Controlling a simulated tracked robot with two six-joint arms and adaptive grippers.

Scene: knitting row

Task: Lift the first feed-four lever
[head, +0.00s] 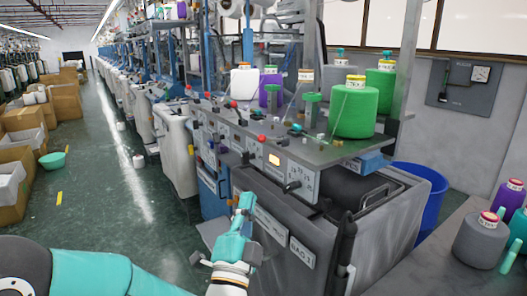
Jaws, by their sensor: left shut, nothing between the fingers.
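The knitting machine's slanted front panel (240,136) carries a row of small levers and knobs, some with red tips. A red-tipped lever (262,139) stands near the middle, and a dark lever (291,186) sits lower on the panel beside a white label plate. The labels are too small to tell which lever is the first feed-four one. My left gripper (246,198), teal, points up in front of the machine, below and left of the dark lever. It is shut and empty, and appears apart from the levers. My right gripper is not in view.
Yarn cones, including a large green one (354,110), stand on the machine's top. A blue bin (420,195) is behind it at right. A grey table (440,265) with cones fills the lower right. Cardboard boxes (66,102) line the left; the aisle floor (105,190) between is mostly clear.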

